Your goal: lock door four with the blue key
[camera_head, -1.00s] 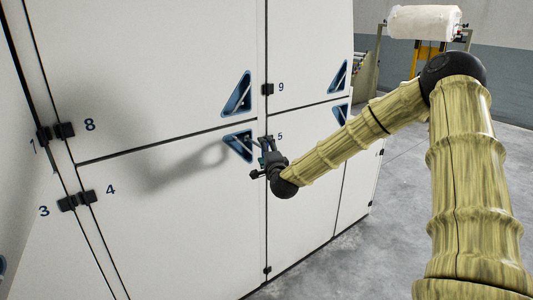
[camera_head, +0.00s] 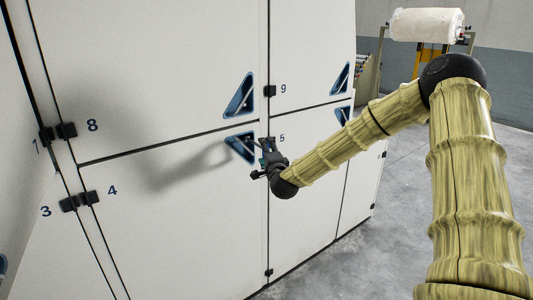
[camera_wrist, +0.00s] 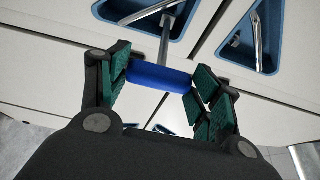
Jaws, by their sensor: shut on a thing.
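Door four (camera_head: 180,215) is the white lower panel marked 4 by its left hinge, and it looks closed. Its triangular blue handle recess (camera_head: 240,147) is at the upper right corner. My gripper (camera_head: 268,160) is just right of and below that recess, close to the door's right edge. In the wrist view my gripper is shut on the blue key (camera_wrist: 158,77), its green pads at both ends of the blue grip. Whether the key sits in a lock is hidden.
Door eight (camera_head: 160,70) is above, door nine (camera_head: 310,50) is upper right and door five (camera_head: 300,205) is to the right, all looking closed. A white roll (camera_head: 427,24) on a stand is at the back right. The grey floor (camera_head: 400,200) right of the cabinet is clear.

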